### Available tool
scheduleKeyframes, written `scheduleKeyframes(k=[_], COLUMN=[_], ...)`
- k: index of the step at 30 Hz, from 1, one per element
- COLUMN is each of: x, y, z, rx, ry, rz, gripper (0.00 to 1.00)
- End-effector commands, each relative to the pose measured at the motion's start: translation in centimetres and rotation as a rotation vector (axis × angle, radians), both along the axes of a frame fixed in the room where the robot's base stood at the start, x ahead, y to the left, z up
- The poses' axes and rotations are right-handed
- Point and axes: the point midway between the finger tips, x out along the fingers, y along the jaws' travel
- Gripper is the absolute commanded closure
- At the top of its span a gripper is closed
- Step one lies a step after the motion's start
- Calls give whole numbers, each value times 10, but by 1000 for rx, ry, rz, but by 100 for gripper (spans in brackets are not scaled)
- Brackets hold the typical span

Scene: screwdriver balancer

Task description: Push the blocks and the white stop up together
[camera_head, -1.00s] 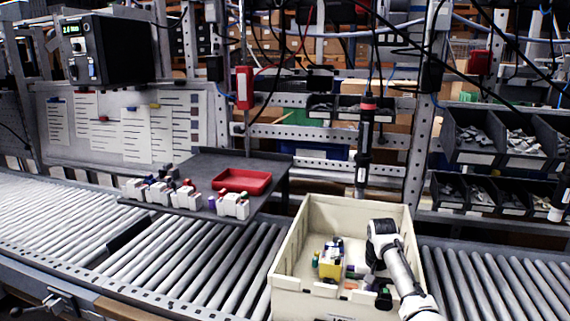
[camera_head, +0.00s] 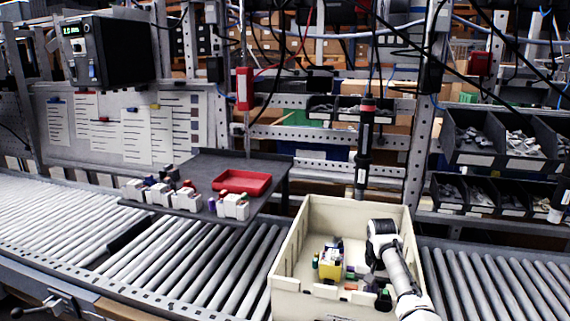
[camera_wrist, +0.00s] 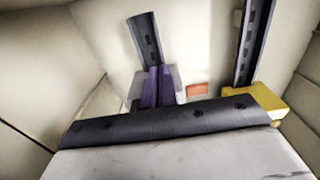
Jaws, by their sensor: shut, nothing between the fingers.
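The cream bin (camera_head: 288,240) holds the task parts. A yellow block (camera_wrist: 270,101) is at lower right, also seen in the head view (camera_head: 330,268). My wrist hides part of the bin in the head view.
An orange piece (camera_wrist: 197,90) lies on the bin floor right of the fingers. The bin walls are close around my gripper. Left of the bin, a dark tray table (camera_head: 215,165) bears a red tray (camera_head: 242,181) and several white blocks (camera_head: 232,206). Roller conveyor (camera_head: 200,265) surrounds the bin.

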Motion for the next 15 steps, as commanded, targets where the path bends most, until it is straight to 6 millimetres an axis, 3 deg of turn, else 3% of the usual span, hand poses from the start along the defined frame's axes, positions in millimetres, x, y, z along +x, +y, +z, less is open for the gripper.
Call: scheduleKeyframes(k=[15], x=[6], y=[-2], z=[0], rx=[-1], ry=[-2], rz=[0], gripper=[100])
